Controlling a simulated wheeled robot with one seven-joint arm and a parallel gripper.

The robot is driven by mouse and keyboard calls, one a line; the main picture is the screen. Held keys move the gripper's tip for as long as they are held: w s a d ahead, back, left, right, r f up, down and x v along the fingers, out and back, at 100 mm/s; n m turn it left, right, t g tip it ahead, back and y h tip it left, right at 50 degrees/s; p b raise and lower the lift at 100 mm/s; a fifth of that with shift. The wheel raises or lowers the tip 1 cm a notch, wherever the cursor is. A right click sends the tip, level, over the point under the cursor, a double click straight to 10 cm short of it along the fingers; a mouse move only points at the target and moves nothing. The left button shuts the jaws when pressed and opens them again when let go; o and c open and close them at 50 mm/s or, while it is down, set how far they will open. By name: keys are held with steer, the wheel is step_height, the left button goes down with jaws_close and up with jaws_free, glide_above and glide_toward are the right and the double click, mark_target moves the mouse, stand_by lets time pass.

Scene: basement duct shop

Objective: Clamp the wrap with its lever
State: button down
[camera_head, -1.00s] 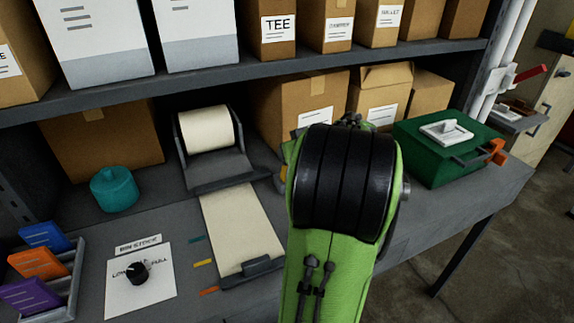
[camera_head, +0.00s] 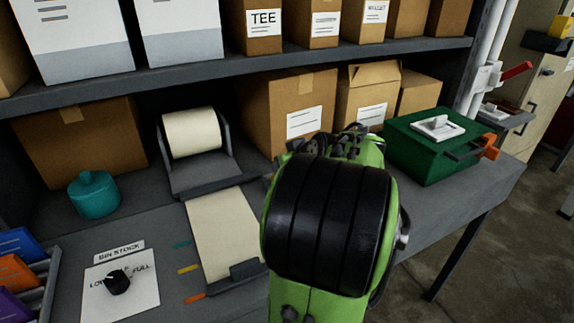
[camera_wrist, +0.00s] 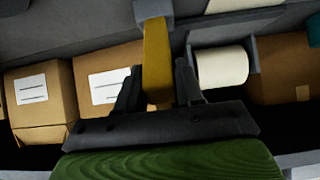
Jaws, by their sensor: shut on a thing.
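The wrap is a cream roll (camera_head: 192,133) in a dark grey holder (camera_head: 203,178), with a flat sheet (camera_head: 222,232) drawn forward on the bench. A dark bar (camera_head: 238,272) lies across the sheet's front end. In the wrist view the roll (camera_wrist: 223,66) is right of my gripper (camera_wrist: 159,84). My gripper is shut on a mustard-yellow lever (camera_wrist: 157,55), which joins a grey block (camera_wrist: 152,10). In the head view my green and black arm hides the lever and my fingers.
A teal pot (camera_head: 94,196) and a dial card (camera_head: 120,285) are left of the sheet. Cardboard boxes (camera_head: 290,108) stand behind my arm under a shelf (camera_head: 235,64). A green case (camera_head: 430,150) sits at the bench's right end. A red handle (camera_head: 517,70) is beyond it.

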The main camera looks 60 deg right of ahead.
steer(key=shift+s+f, duration=0.1)
steer(key=c, duration=0.8)
jaws_free()
steer(key=p+v, duration=0.3)
steer(key=v, duration=1.3)
